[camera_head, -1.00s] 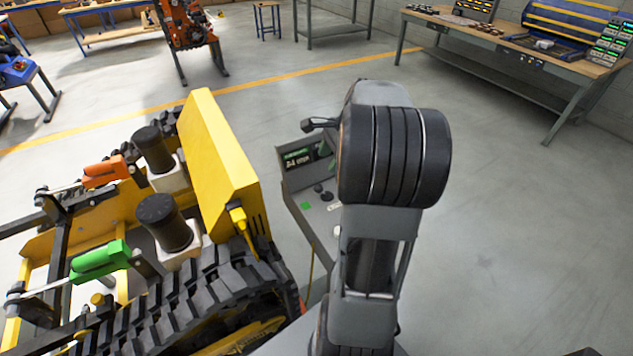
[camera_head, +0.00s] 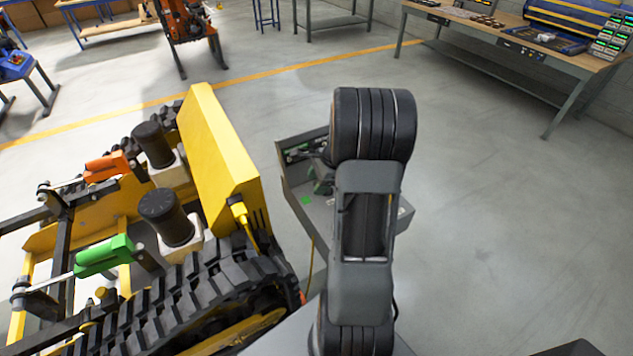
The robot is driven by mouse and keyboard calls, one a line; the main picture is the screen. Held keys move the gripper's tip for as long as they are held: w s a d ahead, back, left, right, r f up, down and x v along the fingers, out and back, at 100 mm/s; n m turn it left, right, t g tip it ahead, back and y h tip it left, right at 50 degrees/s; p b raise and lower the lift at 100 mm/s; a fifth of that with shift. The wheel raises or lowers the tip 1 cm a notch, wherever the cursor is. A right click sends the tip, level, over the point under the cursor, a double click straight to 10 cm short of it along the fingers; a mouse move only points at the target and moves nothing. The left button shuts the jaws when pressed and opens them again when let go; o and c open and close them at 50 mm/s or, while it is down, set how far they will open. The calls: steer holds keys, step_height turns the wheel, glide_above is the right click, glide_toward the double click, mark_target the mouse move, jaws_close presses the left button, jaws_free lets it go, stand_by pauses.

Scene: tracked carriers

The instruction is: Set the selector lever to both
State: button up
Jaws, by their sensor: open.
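A grey control console (camera_head: 292,184) stands just right of the yellow tracked carrier. Its sloped top has a green patch (camera_head: 306,199) and small dark and green parts near the back. My own arm covers much of the console's right side. I cannot make out the selector lever or its setting; it may be hidden behind my arm. My gripper is not visible; my arm's thick links and black joint block the view toward the console.
The yellow tracked carrier (camera_head: 222,150) fills the left, with black cylinders, a green actuator (camera_head: 104,256) and an orange one (camera_head: 107,167). A workbench (camera_head: 510,45) stands at the back right. The floor at right is clear.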

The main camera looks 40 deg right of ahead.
steer(key=shift+a+f, duration=0.1)
steer(key=shift+f, duration=0.15)
steer(key=shift+c, duration=0.2)
jaws_close()
stand_by(0.3)
